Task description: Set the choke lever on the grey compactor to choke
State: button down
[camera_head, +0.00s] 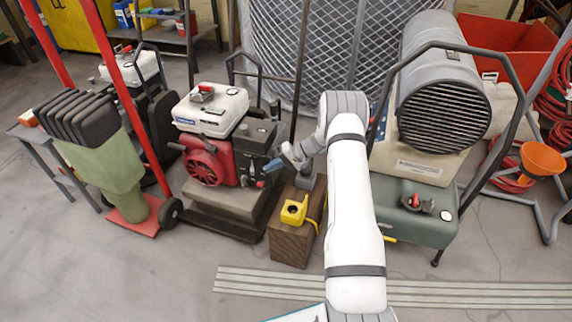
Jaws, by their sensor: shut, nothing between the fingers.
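A compactor (200,205) with a grey-brown base, a red recoil cover (205,167) and a white tank (210,112) stands left of centre. It looks like the grey compactor. A dark engine housing (254,135) is on its right side.
A wooden block (289,245) with a yellow fitting (294,211) stands just below my gripper. A heater (440,85) above a green tank (412,225) stands to the right. A second white-tanked machine (130,66) is behind left. The front floor is clear.

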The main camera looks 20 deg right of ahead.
aim_at(252, 166)
jog(key=shift+w+a+r+b, duration=0.1)
jog(key=shift+w+a+b, duration=0.05)
jog(key=shift+a, duration=0.65)
jog(key=shift+w+a+r+b, duration=0.1)
jog(key=shift+w+a+b, duration=0.05)
jog(key=shift+a, duration=0.6)
jog(key=shift+d+f, duration=0.1)
jog(key=shift+d, duration=0.05)
jog(key=shift+s+m+t, duration=0.1)
jog(key=shift+m+t, duration=0.2)
